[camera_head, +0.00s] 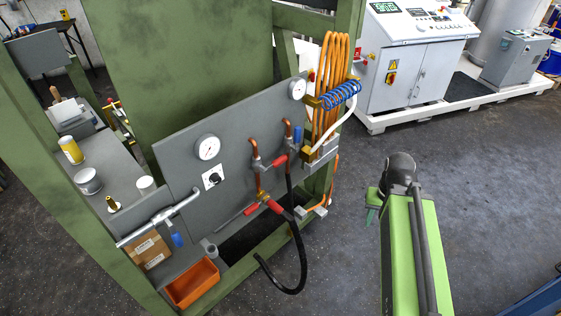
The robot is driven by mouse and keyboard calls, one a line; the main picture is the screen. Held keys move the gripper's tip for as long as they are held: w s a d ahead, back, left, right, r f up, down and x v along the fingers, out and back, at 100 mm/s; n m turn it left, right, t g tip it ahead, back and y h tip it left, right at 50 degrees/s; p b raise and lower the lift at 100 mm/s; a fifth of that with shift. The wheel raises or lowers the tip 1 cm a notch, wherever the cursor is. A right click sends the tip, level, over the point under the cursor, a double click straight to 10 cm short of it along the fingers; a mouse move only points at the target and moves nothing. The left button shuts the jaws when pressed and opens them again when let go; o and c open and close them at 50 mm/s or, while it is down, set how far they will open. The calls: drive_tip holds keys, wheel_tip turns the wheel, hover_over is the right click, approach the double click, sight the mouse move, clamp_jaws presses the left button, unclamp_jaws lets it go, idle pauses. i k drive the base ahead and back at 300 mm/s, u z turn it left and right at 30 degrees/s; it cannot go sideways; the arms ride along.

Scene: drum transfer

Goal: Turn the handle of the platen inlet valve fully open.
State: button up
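A grey panel (225,135) on the green press frame carries copper pipes and several small valves. Red handles show on the upper pipe (279,161), at the lower right (273,206) and at the lower left (250,209). A blue handle (297,135) hangs by the right copper pipe, and another blue handle (177,240) hangs under the silver pipe at lower left. I cannot tell which valve is the platen inlet valve. My gripper (371,214) is right of the panel, apart from every handle, small and partly hidden by my wrist; its opening is unclear.
A black hose (290,289) curves out below the panel. Orange coiled hose (328,85) hangs at the panel's right edge. An orange bin (192,284) sits low at left. A white control cabinet (412,75) stands behind. The dark floor between panel and arm is clear.

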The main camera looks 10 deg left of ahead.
sight(283, 158)
drive_tip(key=u, duration=0.05)
drive_tip(key=i, duration=0.65)
drive_tip(key=u, duration=2.35)
